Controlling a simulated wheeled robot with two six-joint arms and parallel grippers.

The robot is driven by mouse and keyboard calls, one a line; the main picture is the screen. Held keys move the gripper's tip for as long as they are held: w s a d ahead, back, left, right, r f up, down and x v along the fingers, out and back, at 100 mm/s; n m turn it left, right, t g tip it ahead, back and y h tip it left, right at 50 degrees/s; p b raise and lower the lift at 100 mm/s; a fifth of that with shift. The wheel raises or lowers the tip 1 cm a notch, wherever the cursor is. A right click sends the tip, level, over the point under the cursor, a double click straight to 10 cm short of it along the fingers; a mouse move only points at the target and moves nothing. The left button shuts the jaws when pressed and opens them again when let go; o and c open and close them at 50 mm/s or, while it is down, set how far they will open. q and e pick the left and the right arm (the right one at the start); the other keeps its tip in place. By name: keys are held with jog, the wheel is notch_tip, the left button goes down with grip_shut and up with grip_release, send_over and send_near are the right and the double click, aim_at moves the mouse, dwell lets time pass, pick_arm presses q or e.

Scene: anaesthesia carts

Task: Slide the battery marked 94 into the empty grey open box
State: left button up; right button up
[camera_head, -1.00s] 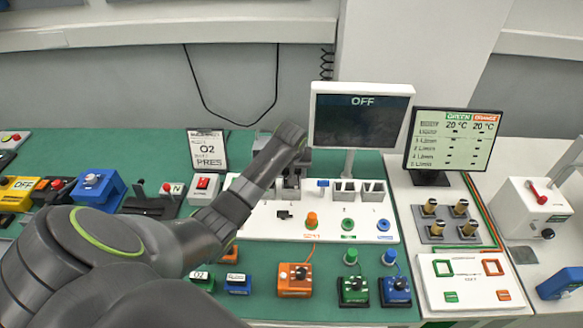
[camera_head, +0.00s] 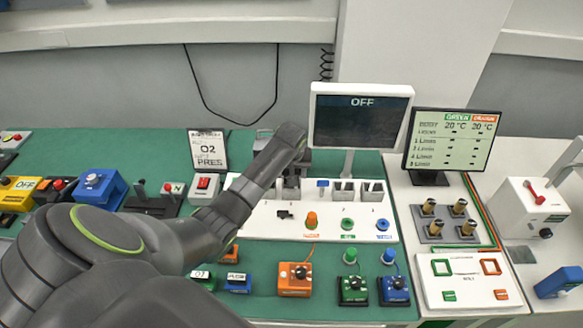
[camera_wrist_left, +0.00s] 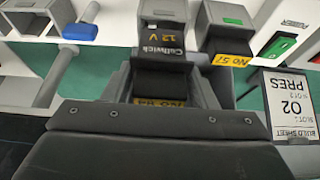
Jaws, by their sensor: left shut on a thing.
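My left gripper (camera_wrist_left: 160,82) is shut on a black battery (camera_wrist_left: 160,42) with "12 V" lettering and a yellow label that seems to read No 94. In the left wrist view the battery's far end is at the mouth of an upright grey box (camera_wrist_left: 160,9); I cannot tell how far inside it is. In the head view my left gripper (camera_head: 293,170) is over the left part of the white panel (camera_head: 262,222), and my arm hides the battery. A second grey box (camera_wrist_left: 225,14) beside it holds a battery labelled No 57 (camera_wrist_left: 229,60). My right gripper is not in view.
More grey boxes (camera_head: 344,188) stand right of a blue-topped lever (camera_head: 322,184) on the panel. An O2 PRES sign (camera_head: 207,152) and a red switch box (camera_head: 204,188) stand left of it. A monitor reading OFF (camera_head: 361,120) rises behind. Coloured dial boxes (camera_head: 294,281) line the front.

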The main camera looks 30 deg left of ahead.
pick_arm(q)
jog(key=shift+p, duration=0.3)
jog(key=shift+f+b, duration=1)
jog(key=shift+f, duration=1.15)
jog(key=o, duration=0.9)
jog(key=b+v, duration=0.2)
jog(key=v, duration=1.5)
jog(key=shift+s+r, duration=0.1)
jog(key=shift+r, duration=0.15)
